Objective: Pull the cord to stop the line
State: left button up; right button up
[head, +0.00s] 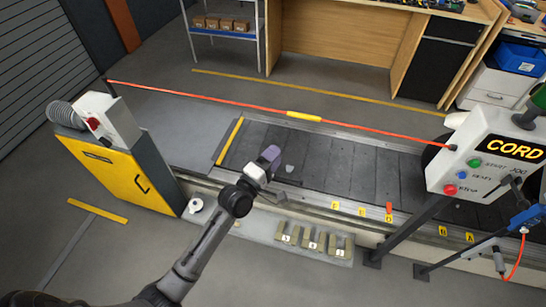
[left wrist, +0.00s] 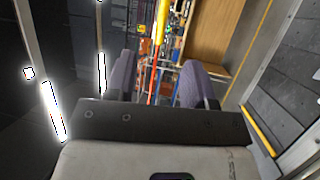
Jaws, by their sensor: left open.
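The red-orange cord (head: 210,97) runs taut over the slat conveyor (head: 330,160), from a dark post at the left to the control box at the right. A yellow sleeve (head: 304,116) sits near the cord's middle. My left gripper (head: 270,156) is open, above the belt and apart from the cord in the head view. In the left wrist view, the cord (left wrist: 153,84) and its yellow sleeve (left wrist: 163,18) appear beyond and between the open fingers (left wrist: 158,78). My right gripper is in neither view.
The control box (head: 488,160) shows "CORD" and has green, blue and red buttons. A yellow cabinet (head: 112,172) stands at the left end. Several labelled yellow-green blocks (head: 312,240) lie in front of the belt. A wooden bench (head: 345,45) stands behind.

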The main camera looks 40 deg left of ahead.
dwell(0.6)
pick_arm(q)
notch_tip(320, 180, down, 5)
jog(key=d+m+g+h, duration=0.2)
jog(key=m+g, duration=0.2)
jog(key=m, duration=0.3)
jog(key=s+d+f+m+g+y, duration=0.1)
jog(key=s+d+f+m+g, duration=0.2)
jog(key=s, duration=0.8)
jog(key=s+d+f+m+g+y, duration=0.1)
jog(key=s+f+m+g, duration=0.3)
jog(key=s, duration=0.8)
jog(key=s+d+f+m+g+y, duration=0.1)
jog(key=s+d+f+m+g, duration=0.3)
jog(key=s, duration=0.7)
notch_tip(320, 180, up, 25)
jog(key=a+g+p, duration=0.1)
jog(key=a+p, duration=0.1)
jog(key=p, duration=2.2)
jog(key=shift+r+m, duration=0.15)
jog(key=shift+m, duration=0.15)
jog(key=shift+a, duration=0.1)
